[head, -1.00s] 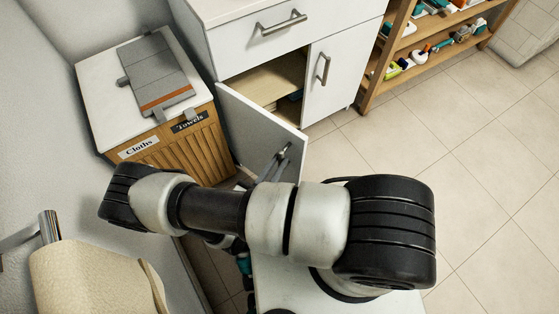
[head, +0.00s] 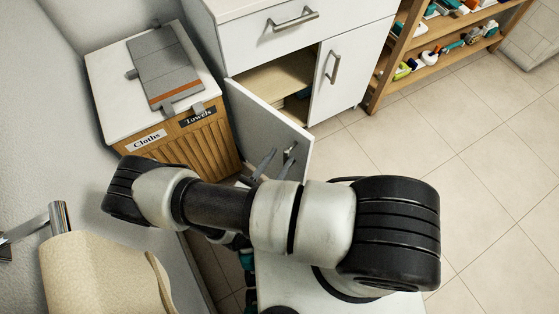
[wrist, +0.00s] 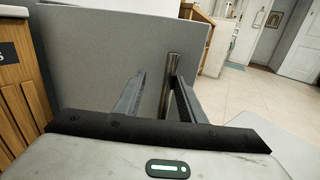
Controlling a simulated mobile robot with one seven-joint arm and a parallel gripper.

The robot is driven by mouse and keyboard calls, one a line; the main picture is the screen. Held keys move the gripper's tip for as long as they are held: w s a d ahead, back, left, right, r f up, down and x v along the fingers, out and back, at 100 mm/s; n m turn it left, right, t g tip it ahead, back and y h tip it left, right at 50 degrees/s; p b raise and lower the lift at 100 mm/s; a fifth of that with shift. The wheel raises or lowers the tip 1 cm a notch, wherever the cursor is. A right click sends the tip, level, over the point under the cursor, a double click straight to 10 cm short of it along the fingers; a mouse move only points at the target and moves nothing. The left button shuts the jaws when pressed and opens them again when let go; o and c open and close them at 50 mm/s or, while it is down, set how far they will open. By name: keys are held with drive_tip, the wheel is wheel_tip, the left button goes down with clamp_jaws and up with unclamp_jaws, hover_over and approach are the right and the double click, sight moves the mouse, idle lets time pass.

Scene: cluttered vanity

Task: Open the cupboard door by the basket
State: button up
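The cupboard door (head: 262,122) beside the basket stands swung out from the white cabinet, with the shelf inside showing. Its bar handle (head: 290,152) is near the free edge; in the wrist view the handle (wrist: 170,82) stands upright in front of the grey door panel (wrist: 100,60). My gripper (head: 273,160) is at the door's handle side, its fingers apart. In the wrist view my gripper (wrist: 160,80) has a clear gap between the fingers, with the handle close to the right finger; contact cannot be told. The slatted wooden basket (head: 200,145), labelled Cloths and Towels, stands left of the door.
A closed second door (head: 345,70) and a drawer (head: 255,40) are on the same cabinet. A wooden shelf rack (head: 385,75) with bottles stands to the right. A paper roll (head: 95,275) hangs at the lower left. The tiled floor (head: 470,150) at right is clear.

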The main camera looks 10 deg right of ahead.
drive_tip(key=shift+d, duration=0.15)
idle(0.4)
wheel_tip(320, 180, up, 10)
drive_tip(key=p, duration=0.3)
idle(0.6)
